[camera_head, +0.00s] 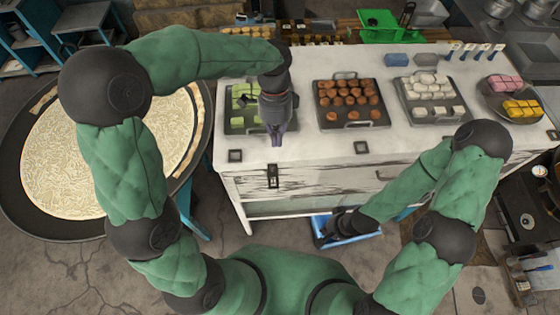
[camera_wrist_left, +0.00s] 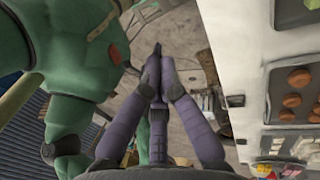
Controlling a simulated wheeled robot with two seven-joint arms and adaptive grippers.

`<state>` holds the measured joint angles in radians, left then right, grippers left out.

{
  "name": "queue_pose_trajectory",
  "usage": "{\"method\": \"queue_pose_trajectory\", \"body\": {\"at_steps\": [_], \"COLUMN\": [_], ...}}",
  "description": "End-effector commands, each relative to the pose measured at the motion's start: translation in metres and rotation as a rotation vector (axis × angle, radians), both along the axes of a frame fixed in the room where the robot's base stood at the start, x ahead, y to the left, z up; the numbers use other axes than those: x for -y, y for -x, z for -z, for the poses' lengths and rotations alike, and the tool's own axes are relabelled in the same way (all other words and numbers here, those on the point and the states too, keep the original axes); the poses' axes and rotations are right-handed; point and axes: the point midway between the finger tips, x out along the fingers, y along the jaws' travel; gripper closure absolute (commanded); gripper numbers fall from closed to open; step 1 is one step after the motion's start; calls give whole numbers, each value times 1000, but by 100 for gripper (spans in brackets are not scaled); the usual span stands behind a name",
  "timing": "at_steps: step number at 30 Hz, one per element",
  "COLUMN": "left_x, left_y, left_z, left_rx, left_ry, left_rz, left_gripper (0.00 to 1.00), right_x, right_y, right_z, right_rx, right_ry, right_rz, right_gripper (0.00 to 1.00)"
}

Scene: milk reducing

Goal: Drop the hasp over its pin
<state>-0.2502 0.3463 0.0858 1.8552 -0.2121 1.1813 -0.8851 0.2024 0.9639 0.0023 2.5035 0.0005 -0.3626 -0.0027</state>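The hasp (camera_head: 272,176) is a small dark metal fitting on the white front of the worktable, just below the top edge. Its pin is too small to make out. My left gripper (camera_head: 277,140) points downward at the table's front edge, above the hasp and apart from it. In the left wrist view the purple fingers of my left gripper (camera_wrist_left: 155,52) converge to touching tips with nothing between them. A dark fitting (camera_wrist_left: 236,100), probably the hasp, shows to the right of these fingers. My right gripper (camera_head: 340,228) is low in front of the table at a blue tray; its fingers are unclear.
The white worktable (camera_head: 300,151) bears a tray of brown balls (camera_head: 352,102), a tray of white pieces (camera_head: 432,97) and a tray of green pieces (camera_head: 243,120). The blue tray (camera_head: 361,235) is below the front. A wide round pan (camera_head: 60,232) stands left.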

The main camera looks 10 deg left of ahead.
Motion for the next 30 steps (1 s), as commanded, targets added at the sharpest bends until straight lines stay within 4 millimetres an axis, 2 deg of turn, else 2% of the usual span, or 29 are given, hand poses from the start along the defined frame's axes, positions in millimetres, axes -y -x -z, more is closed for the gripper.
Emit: {"method": "queue_pose_trajectory", "body": {"at_steps": [9,14,30], "left_x": [0,1,8], "left_y": [0,4,28], "left_z": [2,14,105], "left_rx": [-1,-3,-4], "left_ry": [0,-1,0], "left_rz": [-1,-2,-2], "left_gripper": [100,100,100], "right_x": [0,0,0], "right_y": [0,0,0], "right_z": [0,-1,-9], "right_rx": [0,0,0], "right_ry": [0,0,0], "right_rz": [0,0,0], "right_gripper": [100,100,100]}}
